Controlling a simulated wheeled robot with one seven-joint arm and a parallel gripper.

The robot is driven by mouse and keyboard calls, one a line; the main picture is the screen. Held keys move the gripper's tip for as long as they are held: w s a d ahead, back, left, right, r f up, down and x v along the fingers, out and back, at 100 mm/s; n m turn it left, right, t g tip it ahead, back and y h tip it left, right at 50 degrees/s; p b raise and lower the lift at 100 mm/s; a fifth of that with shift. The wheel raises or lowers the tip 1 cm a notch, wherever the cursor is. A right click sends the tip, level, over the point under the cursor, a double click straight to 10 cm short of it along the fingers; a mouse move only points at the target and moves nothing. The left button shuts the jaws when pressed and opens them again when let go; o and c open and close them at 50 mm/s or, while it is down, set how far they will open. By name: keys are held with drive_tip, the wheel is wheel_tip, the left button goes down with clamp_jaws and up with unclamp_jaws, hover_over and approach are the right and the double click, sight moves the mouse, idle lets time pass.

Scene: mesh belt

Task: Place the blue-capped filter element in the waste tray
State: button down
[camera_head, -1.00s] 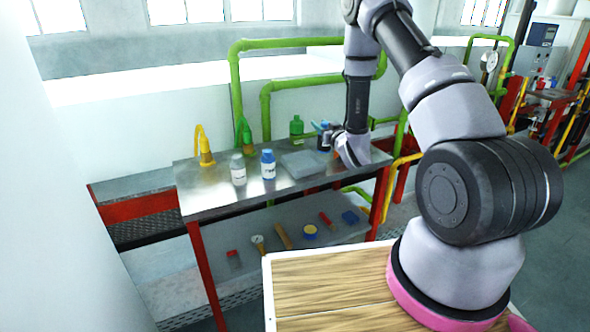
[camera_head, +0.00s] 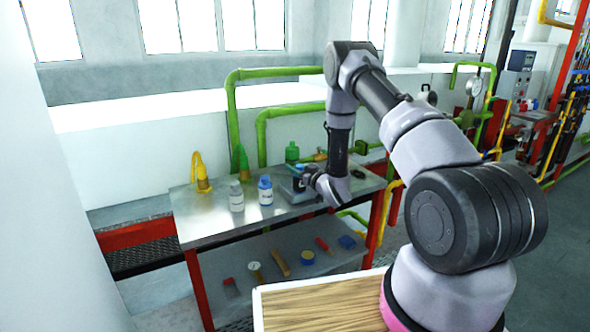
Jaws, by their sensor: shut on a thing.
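My gripper (camera_head: 306,178) is over the right part of the grey tray on the bench top, shut on the filter element (camera_head: 299,184). The element is small and dark with a blue cap, and it looks roughly upright. The flat grey tray (camera_head: 287,194) lies on the bench right of two bottles. My gripper and the element hide part of it. I cannot tell whether the element touches the tray or hangs just above it.
A small dark object (camera_head: 358,174) lies at the right. Several tools lie on the lower shelf (camera_head: 290,262).

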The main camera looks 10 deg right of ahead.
drive_tip(key=shift+f, duration=0.35)
